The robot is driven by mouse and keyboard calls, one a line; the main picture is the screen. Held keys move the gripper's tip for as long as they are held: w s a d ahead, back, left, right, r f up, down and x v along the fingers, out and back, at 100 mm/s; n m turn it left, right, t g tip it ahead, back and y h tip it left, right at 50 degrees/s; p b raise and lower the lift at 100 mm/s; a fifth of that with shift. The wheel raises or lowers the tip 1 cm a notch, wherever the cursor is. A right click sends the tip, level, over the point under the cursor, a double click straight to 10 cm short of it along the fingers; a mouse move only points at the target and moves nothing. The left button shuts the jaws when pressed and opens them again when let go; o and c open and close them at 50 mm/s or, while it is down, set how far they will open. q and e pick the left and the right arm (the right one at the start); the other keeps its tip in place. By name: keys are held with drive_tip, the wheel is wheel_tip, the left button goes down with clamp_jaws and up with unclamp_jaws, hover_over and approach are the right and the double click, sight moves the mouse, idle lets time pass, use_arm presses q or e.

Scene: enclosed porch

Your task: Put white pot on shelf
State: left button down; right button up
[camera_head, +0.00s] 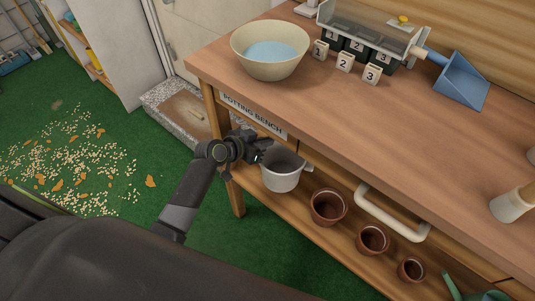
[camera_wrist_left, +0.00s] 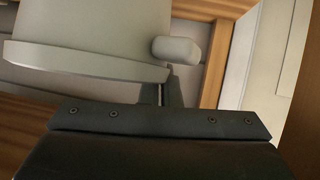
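The white pot (camera_head: 283,172) is upright under the potting bench, level with the lower shelf (camera_head: 300,222), at the left end of a row of brown pots. I cannot tell whether its base touches the shelf. My left gripper (camera_head: 260,153) is at the pot's left rim. In the left wrist view the pot (camera_wrist_left: 95,35) fills the upper left, with a rounded white handle (camera_wrist_left: 176,50). The fingers (camera_wrist_left: 172,88) look close together and reach to the rim and handle, where their tips are hidden. The right gripper is out of view.
Three brown pots, the largest (camera_head: 328,207) nearest the white pot, stand along the shelf. A white rail handle (camera_head: 393,213) sticks out from the bench front. The bench top holds a cream bowl (camera_head: 269,70) and a blue scoop (camera_head: 461,82). Bench leg (camera_head: 232,190) stands left.

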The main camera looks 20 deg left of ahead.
use_arm(q)
wheel_tip(320, 180, down, 4)
drive_tip(key=shift+f+b, duration=0.15)
drive_tip(key=shift+b, duration=0.4)
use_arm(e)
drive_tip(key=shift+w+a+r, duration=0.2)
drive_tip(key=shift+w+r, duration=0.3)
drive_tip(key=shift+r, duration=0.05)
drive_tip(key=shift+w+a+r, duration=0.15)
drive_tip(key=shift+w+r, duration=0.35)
use_arm(q)
drive_tip(key=shift+f, duration=0.1)
drive_tip(key=c, duration=1.6)
unclamp_jaws()
drive_tip(key=shift+c, duration=0.2)
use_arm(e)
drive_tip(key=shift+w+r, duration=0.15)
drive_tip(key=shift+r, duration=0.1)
